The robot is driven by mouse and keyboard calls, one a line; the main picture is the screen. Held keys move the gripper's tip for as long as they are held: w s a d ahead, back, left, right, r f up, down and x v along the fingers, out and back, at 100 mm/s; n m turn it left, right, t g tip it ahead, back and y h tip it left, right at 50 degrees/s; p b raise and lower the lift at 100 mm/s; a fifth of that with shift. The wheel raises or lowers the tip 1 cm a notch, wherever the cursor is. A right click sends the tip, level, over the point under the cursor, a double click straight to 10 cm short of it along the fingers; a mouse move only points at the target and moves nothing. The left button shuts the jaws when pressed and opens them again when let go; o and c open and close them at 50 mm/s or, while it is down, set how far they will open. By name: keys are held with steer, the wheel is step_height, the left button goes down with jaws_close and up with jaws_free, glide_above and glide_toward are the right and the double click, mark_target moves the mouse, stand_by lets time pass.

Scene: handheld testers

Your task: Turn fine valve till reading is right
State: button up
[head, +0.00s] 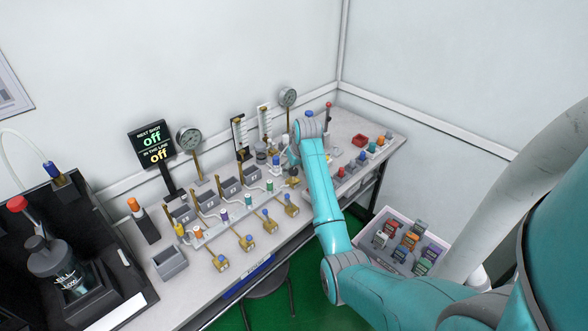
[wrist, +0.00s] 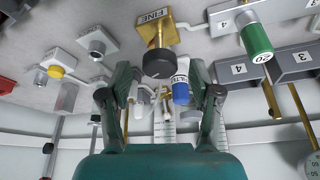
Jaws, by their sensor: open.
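The fine valve shows in the wrist view as a brass body (wrist: 168,32) with a "FINE" label and a round black knob (wrist: 160,64). My gripper (wrist: 160,93) is open, with one green finger on each side of the picture and the knob between and just beyond the tips. I see no finger touching the knob. In the head view my gripper (head: 292,156) is over the back of the bench and mostly hides the valve. Two round gauges, the left one (head: 189,138) and the right one (head: 288,97), stand at the back; their needles are too small to read.
A blue-capped cylinder (wrist: 181,88) is close to the right finger. A green "20" cylinder (wrist: 256,40) is farther right. Two upright scales (head: 239,134) (head: 265,120) stand behind. A crate (head: 374,222) of handheld testers is at right.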

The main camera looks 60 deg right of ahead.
steer(key=shift+f, duration=0.25)
steer(key=c, duration=1.1)
steer(key=shift+c, duration=0.2)
